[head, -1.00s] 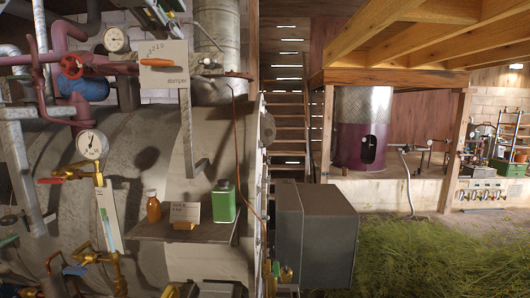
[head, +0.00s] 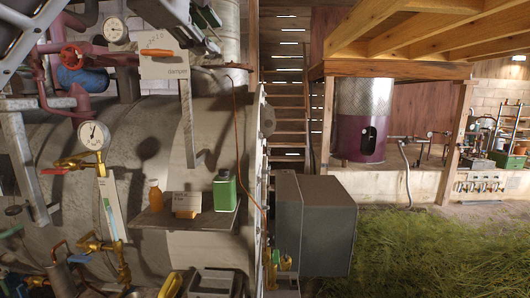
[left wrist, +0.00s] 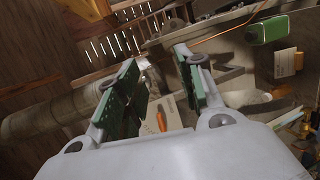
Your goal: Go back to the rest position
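My left gripper (head: 206,16) is at the top of the head view, above and right of the damper plate (head: 164,66) with its orange handle (head: 157,52). In the left wrist view the gripper (left wrist: 158,78) has its two green-padded fingers apart with nothing held between them. The orange handle (left wrist: 161,121) shows beyond the gap, apart from the fingers. It lies about level across the plate in the head view. I cannot make out my right gripper.
A shelf (head: 160,222) holds an orange bottle (head: 154,196), a small card (head: 186,201) and a green tin (head: 224,191). Pipes, gauges and valves crowd the left. A grey box (head: 315,225) stands right of the still. Grass floor (head: 430,250) lies open at the right.

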